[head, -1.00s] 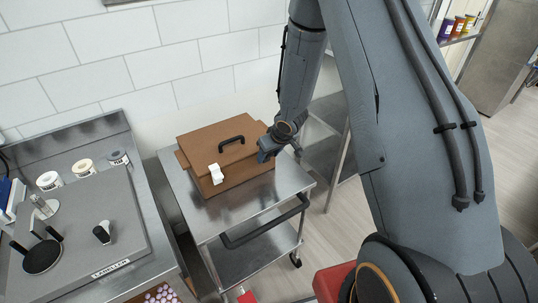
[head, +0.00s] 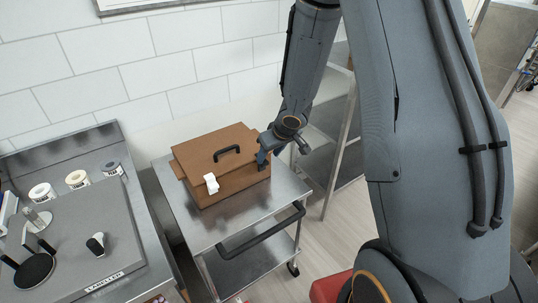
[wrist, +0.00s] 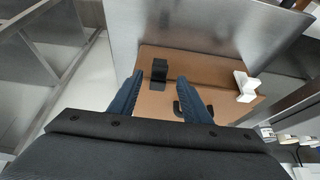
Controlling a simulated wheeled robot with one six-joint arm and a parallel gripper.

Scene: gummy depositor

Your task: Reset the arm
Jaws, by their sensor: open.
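My gripper (head: 264,157) is at the right side of a brown lidded box (head: 228,187) on the metal cart. In the wrist view my gripper (wrist: 157,82) has its two blue fingers apart with nothing held between them. Beyond the fingertips, a small black block (wrist: 159,69) shows on the brown box (wrist: 205,70). The box has a black handle (head: 227,152) on its lid and a white latch-like piece (head: 211,183) on its front. The lid lies on the box, slightly offset. Whether the fingers touch the box cannot be told.
The box stands on a steel cart (head: 222,228) with a black push bar (head: 262,232). A steel workbench (head: 138,268) with tape rolls and a grey mat stands at the left. A tiled wall is behind, and a metal shelf frame (head: 338,150) stands to the right.

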